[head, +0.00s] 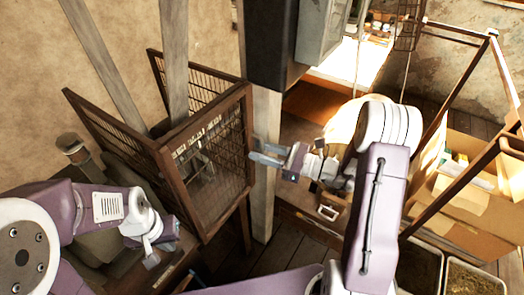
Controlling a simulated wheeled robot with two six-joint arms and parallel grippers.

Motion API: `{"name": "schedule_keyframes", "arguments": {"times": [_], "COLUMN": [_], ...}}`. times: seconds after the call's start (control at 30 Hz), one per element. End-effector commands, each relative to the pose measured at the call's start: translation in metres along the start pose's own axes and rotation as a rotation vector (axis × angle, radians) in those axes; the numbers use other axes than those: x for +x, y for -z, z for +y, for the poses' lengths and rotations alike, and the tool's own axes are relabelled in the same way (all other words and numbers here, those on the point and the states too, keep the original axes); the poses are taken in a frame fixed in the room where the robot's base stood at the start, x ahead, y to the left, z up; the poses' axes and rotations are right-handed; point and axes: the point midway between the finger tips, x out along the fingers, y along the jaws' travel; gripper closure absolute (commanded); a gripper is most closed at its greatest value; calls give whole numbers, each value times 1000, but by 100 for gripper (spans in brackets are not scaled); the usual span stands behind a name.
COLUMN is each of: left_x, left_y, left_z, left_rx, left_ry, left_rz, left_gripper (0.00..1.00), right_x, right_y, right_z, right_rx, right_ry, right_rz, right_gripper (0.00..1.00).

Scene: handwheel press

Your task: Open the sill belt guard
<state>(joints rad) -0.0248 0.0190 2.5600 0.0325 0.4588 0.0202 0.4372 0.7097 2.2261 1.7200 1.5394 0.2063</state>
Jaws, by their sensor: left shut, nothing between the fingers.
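A wooden-framed mesh guard (212,168), which looks like the belt guard, stands left of centre. Its front panel faces me at an angle, and further mesh panels reach back to the left. Belts or beams rise behind it, and whether it is latched I cannot tell. My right gripper (258,153) is by the right edge of the front panel, its two fingers parted and pointing left. I cannot tell whether they touch the frame. My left gripper (151,262) is shut and empty, low in front of the guard's lower left side.
A grey post (265,190) stands just right of the guard. A dark machine column (272,45) is above it. A wooden frame (430,120) and cardboard boxes (455,190) fill the right side. Bins (470,280) stand at the lower right.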

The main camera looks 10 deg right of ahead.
Motion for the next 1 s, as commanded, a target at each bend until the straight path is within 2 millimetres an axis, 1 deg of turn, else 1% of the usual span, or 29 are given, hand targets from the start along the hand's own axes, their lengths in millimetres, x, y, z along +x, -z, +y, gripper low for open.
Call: {"name": "schedule_keyframes", "arguments": {"times": [0.07,0.1,0.17,0.2,1.0], "left_x": [0,0,0,0,0], "left_y": [0,0,0,0,0], "left_z": [0,0,0,0,0], "left_rx": [0,0,0,0,0], "left_ry": [0,0,0,0,0], "left_rz": [0,0,0,0,0], "left_gripper": [100,100,100,100,100], "right_x": [0,0,0,0,0], "right_y": [0,0,0,0,0], "right_z": [0,0,0,0,0], "right_rx": [0,0,0,0,0], "right_ry": [0,0,0,0,0], "right_rz": [0,0,0,0,-1], "right_gripper": [68,79,95,100,100]}}
